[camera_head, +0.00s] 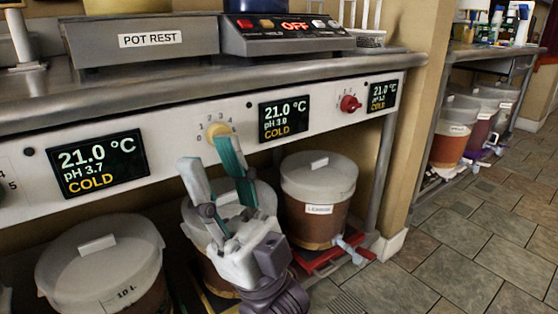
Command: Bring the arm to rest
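My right gripper (210,157) reaches up from the bottom middle in the head view. Its two teal-padded fingers are spread apart with nothing between them. The fingertips are just below a yellow knob (219,131) on the white control panel (185,143); I cannot tell how far in front of the panel they are. The gripper hides part of a lidded bucket (190,222) behind it. My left gripper is not in view.
Lidded buckets stand under the bench at left (100,262) and right (318,185). A red knob (350,104) and displays reading 21.0 °C COLD line the panel. A pot rest (150,39) and a control box (285,36) sit above. Tiled floor (455,235) is clear at right.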

